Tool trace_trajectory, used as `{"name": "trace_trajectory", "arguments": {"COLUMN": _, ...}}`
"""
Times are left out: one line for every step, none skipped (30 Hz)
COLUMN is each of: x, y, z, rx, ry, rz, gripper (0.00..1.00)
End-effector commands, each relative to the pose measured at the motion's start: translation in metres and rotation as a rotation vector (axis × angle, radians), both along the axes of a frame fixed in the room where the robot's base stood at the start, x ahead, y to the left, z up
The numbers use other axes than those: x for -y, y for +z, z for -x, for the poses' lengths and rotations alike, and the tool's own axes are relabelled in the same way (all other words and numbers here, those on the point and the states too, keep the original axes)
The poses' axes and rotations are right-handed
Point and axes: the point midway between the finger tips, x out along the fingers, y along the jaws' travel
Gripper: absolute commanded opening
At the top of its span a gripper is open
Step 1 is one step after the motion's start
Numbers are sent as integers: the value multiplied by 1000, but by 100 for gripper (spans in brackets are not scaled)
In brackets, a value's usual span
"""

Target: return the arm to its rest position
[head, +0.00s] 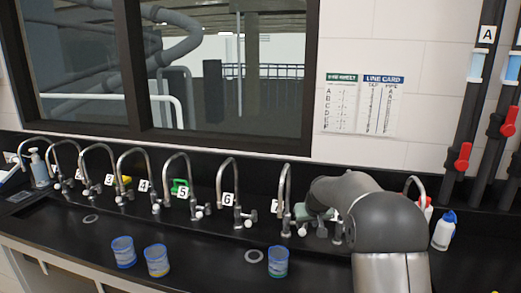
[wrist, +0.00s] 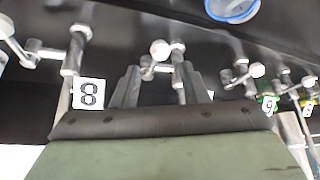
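My gripper (wrist: 160,75) shows in the wrist view with its two fingers apart, so it is open. A tap handle with a pale knob (wrist: 159,50) appears between and beyond the fingertips; I cannot tell whether they touch it. In the head view my arm bends down at the right of the tap row, and my gripper (head: 312,217) is beside the tap labelled 7 (head: 285,200), partly hidden by the arm. The label 8 (wrist: 89,94) is left of the fingers in the wrist view.
Several curved taps line the black counter, including tap 6 (head: 227,195) and tap 5 (head: 182,185). Blue-rimmed cups (head: 123,252), (head: 157,260) and another cup (head: 278,261) stand in front. A white bottle (head: 444,231) and pipes with red valves (head: 463,157) are at the right.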

Motion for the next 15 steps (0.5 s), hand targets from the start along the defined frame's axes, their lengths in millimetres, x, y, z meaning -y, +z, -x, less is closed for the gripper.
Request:
{"name": "trace_trajectory", "arguments": {"x": 0, "y": 0, "z": 0, "rx": 0, "ry": 0, "rz": 0, "gripper": 40}}
{"name": "trace_trajectory", "arguments": {"x": 0, "y": 0, "z": 0, "rx": 0, "ry": 0, "rz": 0, "gripper": 40}}
{"name": "trace_trajectory", "arguments": {"x": 0, "y": 0, "z": 0, "rx": 0, "ry": 0, "rz": 0, "gripper": 40}}
{"name": "trace_trajectory", "arguments": {"x": 0, "y": 0, "z": 0, "rx": 0, "ry": 0, "rz": 0, "gripper": 40}}
{"name": "trace_trajectory", "arguments": {"x": 0, "y": 0, "z": 1, "rx": -1, "ry": 0, "rz": 0, "gripper": 40}}
{"name": "trace_trajectory", "arguments": {"x": 0, "y": 2, "z": 4, "rx": -3, "ry": -1, "rz": 0, "gripper": 40}}
{"name": "trace_trajectory", "arguments": {"x": -1, "y": 5, "z": 8, "rx": -6, "ry": -1, "rz": -1, "gripper": 40}}
{"name": "trace_trajectory", "arguments": {"x": -1, "y": 8, "z": 14, "rx": -12, "ry": -3, "rz": -1, "gripper": 40}}
{"name": "trace_trajectory", "arguments": {"x": -2, "y": 13, "z": 26, "rx": -24, "ry": -5, "rz": -2, "gripper": 40}}
{"name": "trace_trajectory", "arguments": {"x": -3, "y": 19, "z": 38, "rx": -37, "ry": -8, "rz": -4, "gripper": 40}}
{"name": "trace_trajectory", "arguments": {"x": -4, "y": 24, "z": 52, "rx": -50, "ry": -11, "rz": -4, "gripper": 40}}
{"name": "trace_trajectory", "arguments": {"x": -5, "y": 30, "z": 75, "rx": -74, "ry": -17, "rz": -5, "gripper": 40}}
{"name": "trace_trajectory", "arguments": {"x": -6, "y": 36, "z": 95, "rx": -93, "ry": -21, "rz": -5, "gripper": 40}}
{"name": "trace_trajectory", "arguments": {"x": -7, "y": 40, "z": 116, "rx": -115, "ry": -26, "rz": -6, "gripper": 40}}
{"name": "trace_trajectory", "arguments": {"x": -8, "y": 45, "z": 146, "rx": -143, "ry": -34, "rz": -6, "gripper": 40}}
